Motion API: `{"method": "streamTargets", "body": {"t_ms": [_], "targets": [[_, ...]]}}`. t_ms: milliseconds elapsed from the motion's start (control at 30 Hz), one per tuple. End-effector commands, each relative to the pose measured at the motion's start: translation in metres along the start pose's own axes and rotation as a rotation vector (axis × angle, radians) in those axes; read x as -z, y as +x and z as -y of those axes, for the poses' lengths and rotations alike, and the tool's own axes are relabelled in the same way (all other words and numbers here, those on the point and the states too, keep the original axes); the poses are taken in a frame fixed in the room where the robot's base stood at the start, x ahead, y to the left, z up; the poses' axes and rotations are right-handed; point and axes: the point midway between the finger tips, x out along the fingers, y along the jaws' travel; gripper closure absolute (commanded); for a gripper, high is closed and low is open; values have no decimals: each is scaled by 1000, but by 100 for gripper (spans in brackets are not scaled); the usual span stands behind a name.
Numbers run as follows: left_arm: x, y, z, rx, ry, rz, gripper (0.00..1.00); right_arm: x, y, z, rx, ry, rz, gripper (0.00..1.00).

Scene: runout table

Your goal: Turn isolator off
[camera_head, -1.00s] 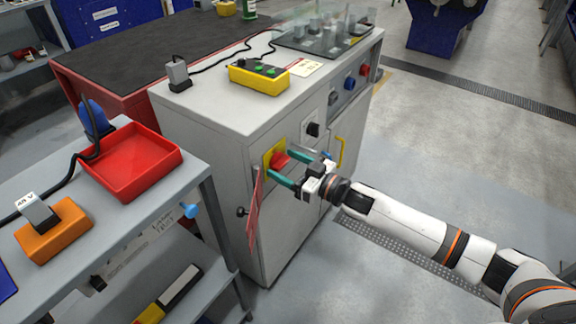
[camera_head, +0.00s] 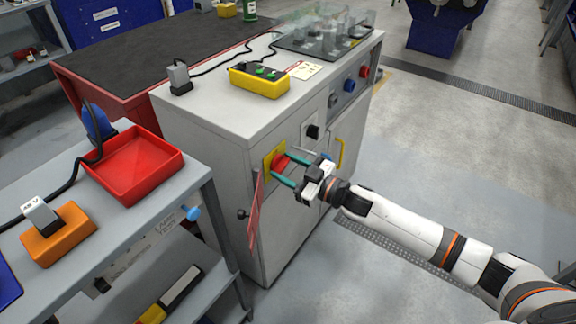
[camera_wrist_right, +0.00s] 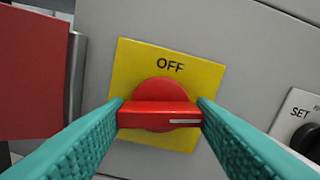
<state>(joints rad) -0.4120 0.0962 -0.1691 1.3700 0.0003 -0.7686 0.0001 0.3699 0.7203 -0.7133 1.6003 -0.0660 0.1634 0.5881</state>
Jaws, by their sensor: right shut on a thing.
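The isolator is a red rotary handle (camera_wrist_right: 160,116) on a yellow plate (camera_wrist_right: 206,76) on the grey cabinet front. The word OFF is printed above the handle. In the right wrist view the handle bar lies about horizontal, with its white mark at the right end. My right gripper (camera_wrist_right: 160,113) has its teal fingers at both ends of the bar and is shut on it. In the head view my right gripper (camera_head: 284,168) reaches the yellow plate (camera_head: 268,162) from the right, partly covering the handle (camera_head: 281,162). My left gripper is in neither view.
A red panel (camera_head: 256,211) stands out from the cabinet just left of the plate. A black knob (camera_wrist_right: 301,112) marked SET is to the right. A yellow pendant box (camera_head: 259,80) lies on the grey cabinet top (camera_head: 215,106). Open floor is at right.

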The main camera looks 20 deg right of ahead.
Motion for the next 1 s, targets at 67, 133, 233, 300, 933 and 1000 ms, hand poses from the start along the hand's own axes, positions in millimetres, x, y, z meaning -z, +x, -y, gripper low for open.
{"method": "streamTargets", "body": {"t_ms": [67,133,233,300,933,1000], "targets": [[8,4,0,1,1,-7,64,-2,0,0,0,-71,0,73],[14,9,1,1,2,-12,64,-2,0,0,0,-138,0,73],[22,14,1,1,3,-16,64,-1,0,0,1,-234,0,73],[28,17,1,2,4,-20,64,-1,0,0,0,-302,-1,73],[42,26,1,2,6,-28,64,0,0,-1,0,-898,1,73],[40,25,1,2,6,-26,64,0,0,-1,-1,-960,1,73]]}}
